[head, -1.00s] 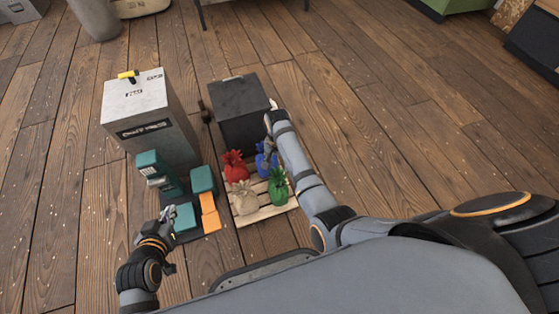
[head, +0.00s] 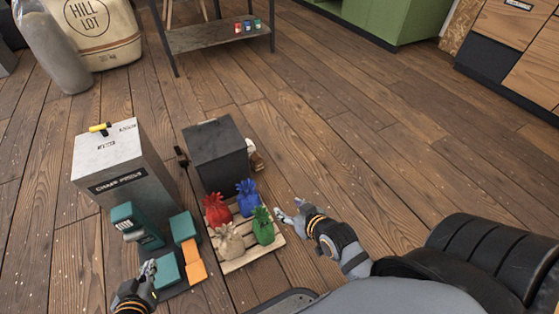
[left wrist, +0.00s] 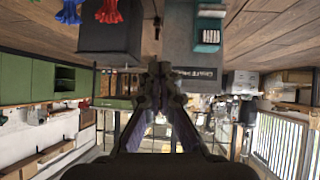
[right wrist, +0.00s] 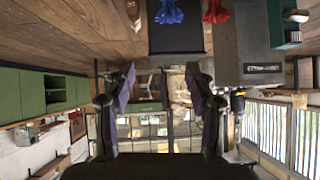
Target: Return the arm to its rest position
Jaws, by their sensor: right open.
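My right gripper (head: 287,212) is open and empty, held to the right of a slatted wooden pallet (head: 262,252). In the right wrist view its two fingers (right wrist: 160,85) stand well apart with nothing between them. My left gripper (head: 148,269) is low at the left, by the teal and orange blocks. In the left wrist view its fingers (left wrist: 158,80) come together with nothing seen between them. On the pallet stand a red sack (head: 217,210), a blue sack (head: 247,198), a green sack (head: 263,226) and a beige sack (head: 229,242).
A black box (head: 218,158) stands behind the pallet. A grey labelled cabinet (head: 110,160) and a teal machine (head: 134,226) stand to its left. A metal table (head: 215,38) and green cabinet (head: 378,18) are far back. The floor (head: 380,140) at right is clear.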

